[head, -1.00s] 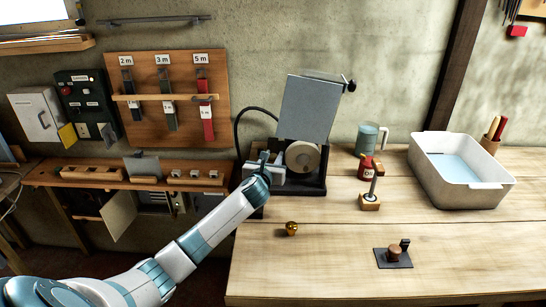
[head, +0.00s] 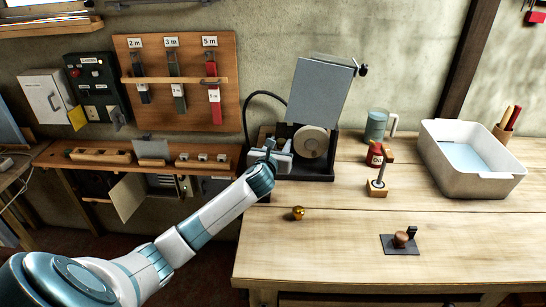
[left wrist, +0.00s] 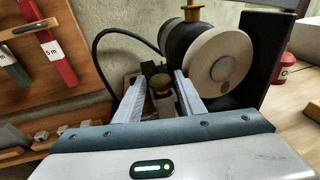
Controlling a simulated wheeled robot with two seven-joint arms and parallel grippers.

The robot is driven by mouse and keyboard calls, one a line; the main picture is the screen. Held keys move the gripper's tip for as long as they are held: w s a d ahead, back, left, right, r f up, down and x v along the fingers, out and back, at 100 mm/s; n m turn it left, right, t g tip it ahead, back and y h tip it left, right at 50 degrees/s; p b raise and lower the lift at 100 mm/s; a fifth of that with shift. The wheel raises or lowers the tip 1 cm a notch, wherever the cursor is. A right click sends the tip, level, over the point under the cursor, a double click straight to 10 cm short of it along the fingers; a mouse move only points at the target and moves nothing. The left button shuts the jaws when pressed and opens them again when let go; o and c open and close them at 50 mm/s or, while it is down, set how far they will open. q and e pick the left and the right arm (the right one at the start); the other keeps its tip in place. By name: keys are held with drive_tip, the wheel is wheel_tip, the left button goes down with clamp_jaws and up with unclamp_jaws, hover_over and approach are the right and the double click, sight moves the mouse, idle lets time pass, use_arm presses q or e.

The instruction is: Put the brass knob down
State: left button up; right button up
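A small round brass knob (head: 298,213) lies on the bare wooden bench top, in front of the grinding machine, in the head view. My left gripper (head: 272,150) is behind it and to its left, at the machine's left side, clear of the knob. The left wrist view shows its two pale fingers (left wrist: 160,92) apart. A dark block and a dull brownish round piece show between them; whether they touch the fingers is unclear. My right gripper is not in view.
The bench top (head: 340,235) is clear around the knob. The machine's pale wheel (head: 311,142) is close to my left gripper. A red can (head: 375,156), a wood-based stand (head: 377,190), a dark plate (head: 401,246) and a white basin (head: 455,180) stand to the right.

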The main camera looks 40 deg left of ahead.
use_arm(q)
drive_tip(key=b+v, duration=0.1)
drive_tip(key=v, duration=0.8)
drive_tip(key=shift+s+b, duration=0.2)
drive_tip(key=shift+b, duration=0.15)
